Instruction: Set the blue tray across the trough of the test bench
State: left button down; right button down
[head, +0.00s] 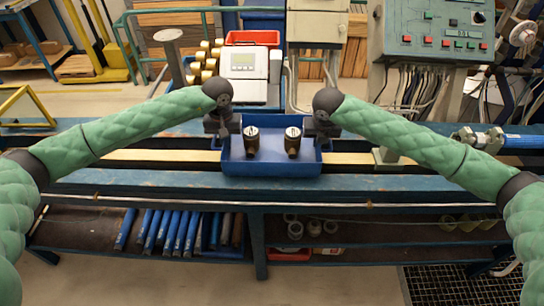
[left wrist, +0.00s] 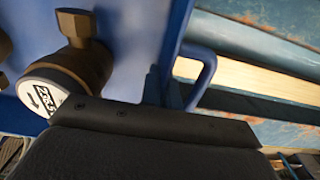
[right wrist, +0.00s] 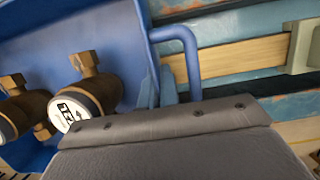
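The blue tray (head: 270,168) is level at the middle of the test bench (head: 400,183), across the line of the trough (head: 140,156). I cannot tell whether its underside touches the rails. Two brass meters with white faces, a left one (head: 251,141) and a right one (head: 292,141), stand in the tray. My left gripper (head: 220,128) is at the tray's left handle (left wrist: 207,72), and my right gripper (head: 322,130) is at its right handle (right wrist: 190,60). Both appear shut on the handles, but the wrist housings hide most of the contact.
Behind the bench stand a white device with a display (head: 249,63), a red bin (head: 252,38) and several brass fittings (head: 205,65). A green control panel (head: 440,30) is at the back right. A clamp with a blue cylinder (head: 490,138) sits at the bench's right.

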pick_arm(q)
jog(key=shift+a+f+b, duration=0.2)
jog(key=shift+f+b, duration=0.4)
jog(key=shift+f, duration=0.1)
pick_arm(e)
jog(key=shift+d+f, duration=0.2)
jog(key=shift+f, duration=0.45)
pick_arm(q)
jog(key=c, duration=1.6)
grip_release()
jog(key=shift+c, duration=0.2)
pick_arm(e)
jog(key=c, duration=1.6)
grip_release()
jog(key=shift+a, duration=0.1)
jog(key=shift+c, duration=0.2)
pick_arm(q)
jog(key=shift+d+r, duration=0.1)
notch_tip(320, 180, up, 11)
jog(key=shift+r, duration=0.2)
pick_arm(e)
jog(key=shift+a, duration=0.1)
pick_arm(q)
jog(key=shift+r, duration=0.15)
pick_arm(e)
jog(key=shift+s+r, duration=0.15)
jog(key=shift+r, duration=0.3)
jog(key=v, duration=1.1)
jog(key=shift+s, duration=0.1)
